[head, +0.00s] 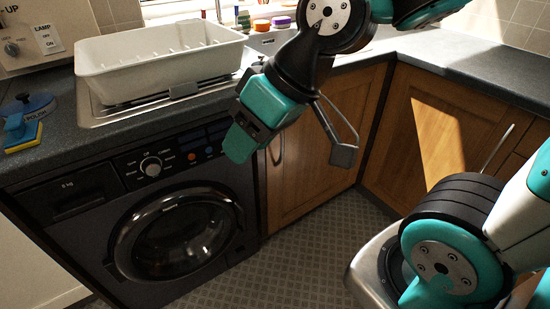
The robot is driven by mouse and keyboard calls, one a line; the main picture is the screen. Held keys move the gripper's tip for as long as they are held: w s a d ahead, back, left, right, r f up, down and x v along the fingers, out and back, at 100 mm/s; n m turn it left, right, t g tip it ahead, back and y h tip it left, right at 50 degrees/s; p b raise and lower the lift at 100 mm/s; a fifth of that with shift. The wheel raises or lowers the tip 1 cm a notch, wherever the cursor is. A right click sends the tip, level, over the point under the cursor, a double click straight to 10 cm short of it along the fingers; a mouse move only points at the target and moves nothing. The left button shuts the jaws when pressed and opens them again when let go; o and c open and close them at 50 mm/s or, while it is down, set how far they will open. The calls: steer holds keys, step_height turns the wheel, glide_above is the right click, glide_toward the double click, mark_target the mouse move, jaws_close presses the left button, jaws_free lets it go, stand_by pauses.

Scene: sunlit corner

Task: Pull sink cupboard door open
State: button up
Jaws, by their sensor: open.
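The sink cupboard door (300,185) is a wooden panel under the worktop, right of the washing machine. It looks closed. Its upright metal handle (281,150) is near its upper left edge. My gripper (292,150) is in front of the upper part of the door, with its jaws wide apart and nothing between them held. One teal finger is left of the handle in the picture and the grey finger is right of it. I cannot tell how far the fingers are from the handle. My arm hides part of the door's top.
A black washing machine (85,235) stands left of the door. A white dish rack (165,65) sits on the sink drainer above. Another wooden cupboard (430,135) with a handle is at right. Patterned floor (300,255) is clear before the door.

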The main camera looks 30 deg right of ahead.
steer(key=w+d+f+m+t+b, duration=0.1)
steer(key=w+d+f+t+b, duration=0.15)
steer(key=f+b, duration=0.3)
steer(key=w+d+f+m+t+b, duration=0.1)
steer(key=w+f+t+b, duration=0.1)
steer(key=w+f+b, duration=0.3)
steer(key=m+t+h+b, duration=0.5)
steer(key=t+h+b, duration=0.4)
steer(key=b, duration=1.7)
glide_toward(282, 140)
steer(key=shift+t+y, duration=0.25)
steer(key=shift+y, duration=0.15)
steer(key=w+p, duration=0.3)
steer(key=p, duration=0.3)
steer(key=w+d+p, duration=0.1)
steer(key=w+p, duration=0.2)
steer(key=p, duration=0.3)
steer(key=w+d+p, duration=0.1)
steer(key=w+p, duration=0.2)
steer(key=p, duration=0.3)
steer(key=shift+w+r, duration=0.2)
steer(key=shift+r, duration=0.05)
steer(key=shift+w+d+f+p, duration=0.1)
steer(key=shift+w+f+p, duration=0.15)
steer(key=shift+w+p, duration=0.45)
steer(key=shift+s, duration=0.1)
